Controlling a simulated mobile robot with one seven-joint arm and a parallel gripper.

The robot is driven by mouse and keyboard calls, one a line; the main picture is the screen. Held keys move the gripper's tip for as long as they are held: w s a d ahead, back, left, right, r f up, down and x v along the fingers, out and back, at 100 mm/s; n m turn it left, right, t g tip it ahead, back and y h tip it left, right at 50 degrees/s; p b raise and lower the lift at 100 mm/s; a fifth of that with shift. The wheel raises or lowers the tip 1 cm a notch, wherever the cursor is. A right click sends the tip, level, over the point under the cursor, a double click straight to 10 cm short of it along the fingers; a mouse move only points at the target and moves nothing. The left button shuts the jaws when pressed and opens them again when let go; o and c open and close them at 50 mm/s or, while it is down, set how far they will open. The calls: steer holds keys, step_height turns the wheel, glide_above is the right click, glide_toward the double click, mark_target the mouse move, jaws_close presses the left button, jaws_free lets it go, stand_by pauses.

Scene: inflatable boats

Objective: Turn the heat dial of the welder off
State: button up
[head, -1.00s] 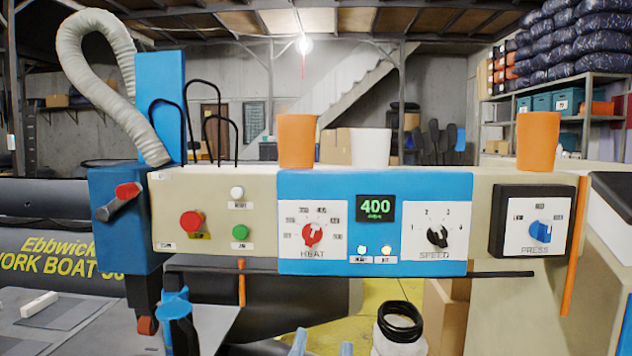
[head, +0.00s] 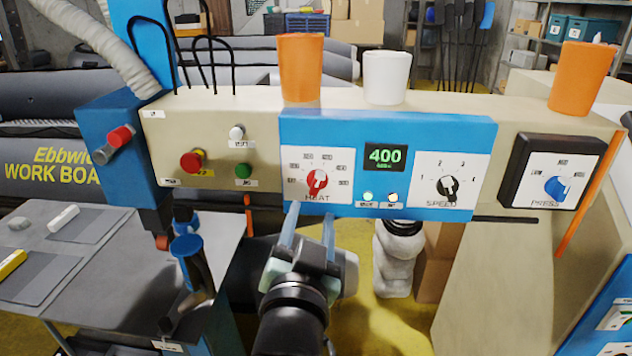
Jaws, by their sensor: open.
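The welder's panel (head: 300,132) faces me with a blue middle section. The heat dial (head: 317,180) is a red knob on a white scale plate marked HEAT, left of the green display (head: 385,157) reading 400. The knob appears turned up along its scale; its exact mark is too small to read. My gripper (head: 309,212) is below the heat dial, pointing up at the panel. Its two fingers are spread apart with nothing between them. The fingertips are near the lower edge of the blue section; whether they touch it I cannot tell.
A black speed dial (head: 447,188) and a blue press dial (head: 556,187) are to the right. A red button (head: 192,161) and green button (head: 243,170) are to the left. Orange (head: 301,70) and white (head: 386,78) cups stand on top. A grey table (head: 130,270) is at lower left.

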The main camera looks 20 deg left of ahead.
mark_target(317, 186)
steer(key=p+x, duration=0.1)
steer(key=x, duration=0.7)
steer(key=shift+p, duration=0.4)
jaws_close()
